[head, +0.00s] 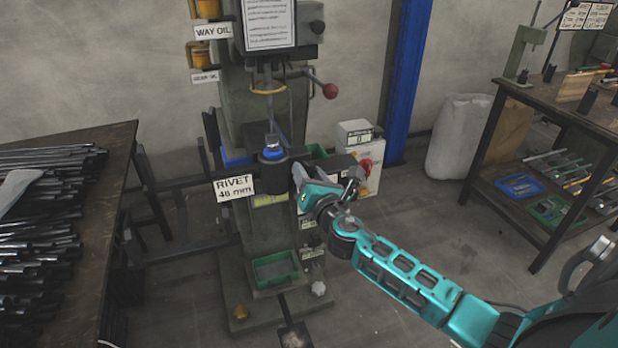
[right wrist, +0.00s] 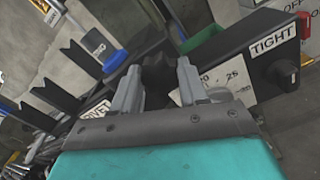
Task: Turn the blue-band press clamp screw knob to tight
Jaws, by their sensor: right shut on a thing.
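The press (head: 262,215) stands upright in the middle of the head view, with a blue band (head: 272,153) around its lower post. The blue band also shows in the right wrist view (right wrist: 115,60). My right gripper (head: 299,176) is at the right side of the press, just below the band. In the right wrist view its fingers (right wrist: 158,74) are closed on a dark lobed knob (right wrist: 157,70), the clamp screw knob. The fingers hide part of the knob, and I cannot read its turn angle. A TIGHT label (right wrist: 272,42) is on the dark bar to the right. My left gripper is not in view.
A second dark knob (right wrist: 284,72) sits below the TIGHT label. A control box with a red switch (head: 365,165) is right of the press. A red-ball lever (head: 330,91) sticks out above. A table with dark rods (head: 118,150) is at left; a workbench (head: 560,108) is at right.

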